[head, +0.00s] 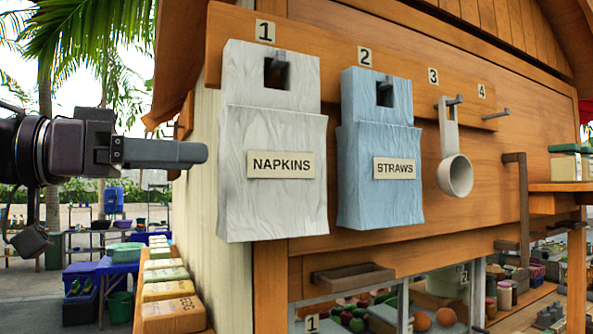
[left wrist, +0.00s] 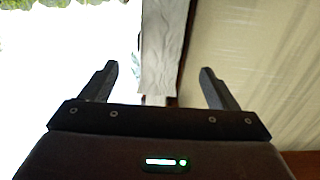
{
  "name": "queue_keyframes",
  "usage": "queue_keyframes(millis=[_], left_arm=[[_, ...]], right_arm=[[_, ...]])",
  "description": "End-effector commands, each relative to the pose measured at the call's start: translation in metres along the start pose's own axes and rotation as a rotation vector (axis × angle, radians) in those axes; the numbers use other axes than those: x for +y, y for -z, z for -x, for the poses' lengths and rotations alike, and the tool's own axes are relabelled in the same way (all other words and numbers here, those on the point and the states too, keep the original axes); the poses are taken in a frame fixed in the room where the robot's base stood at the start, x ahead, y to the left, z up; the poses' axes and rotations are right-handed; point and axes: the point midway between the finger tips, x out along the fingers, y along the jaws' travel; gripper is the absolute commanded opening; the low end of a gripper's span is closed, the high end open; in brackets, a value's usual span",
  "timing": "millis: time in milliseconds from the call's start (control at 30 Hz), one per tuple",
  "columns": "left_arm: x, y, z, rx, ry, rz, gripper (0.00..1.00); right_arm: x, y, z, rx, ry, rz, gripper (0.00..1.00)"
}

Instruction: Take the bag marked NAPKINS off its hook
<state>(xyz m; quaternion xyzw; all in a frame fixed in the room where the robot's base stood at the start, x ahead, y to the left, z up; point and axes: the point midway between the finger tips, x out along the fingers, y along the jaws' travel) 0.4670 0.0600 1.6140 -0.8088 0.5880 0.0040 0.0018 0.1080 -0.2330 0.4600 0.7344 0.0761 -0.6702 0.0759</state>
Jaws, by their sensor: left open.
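The white-grey bag marked NAPKINS (head: 268,215) hangs on hook 1 (head: 276,68) through the square hole near its top. My left gripper (head: 195,153) is just left of the bag in the head view, level with its upper body and pointing right; the two look apart. In the left wrist view my left gripper (left wrist: 158,70) is open, with nothing held. The bag's pale edge (left wrist: 163,45) shows beyond and between the two fingers. My right gripper is not in view.
A blue bag marked STRAWS (head: 380,205) hangs close on the right at hook 2. A white scoop (head: 455,176) hangs at hook 3, and hook 4 (head: 497,114) is bare. Below, a ledge with several packets (head: 172,315) stands at the left. Open air lies left of the wall.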

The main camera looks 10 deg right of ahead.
Motion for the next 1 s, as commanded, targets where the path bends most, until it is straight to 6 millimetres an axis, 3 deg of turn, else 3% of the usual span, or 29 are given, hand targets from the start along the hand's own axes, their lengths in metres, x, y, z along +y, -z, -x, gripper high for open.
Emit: queue_keyframes(millis=[233,500,800,1000], left_arm=[[0.001,0.004,-0.028,0.000,-0.001,-0.001,0.82],[0.001,0.003,-0.067,0.000,-0.001,-0.001,0.82],[0.001,0.000,-0.073,0.002,0.001,-0.002,0.82],[0.001,0.000,-0.072,0.002,0.001,-0.002,0.57]], right_arm=[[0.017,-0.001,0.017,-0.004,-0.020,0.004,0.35],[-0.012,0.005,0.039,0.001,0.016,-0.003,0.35],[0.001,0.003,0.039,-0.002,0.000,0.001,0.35],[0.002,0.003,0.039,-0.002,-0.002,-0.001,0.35]])
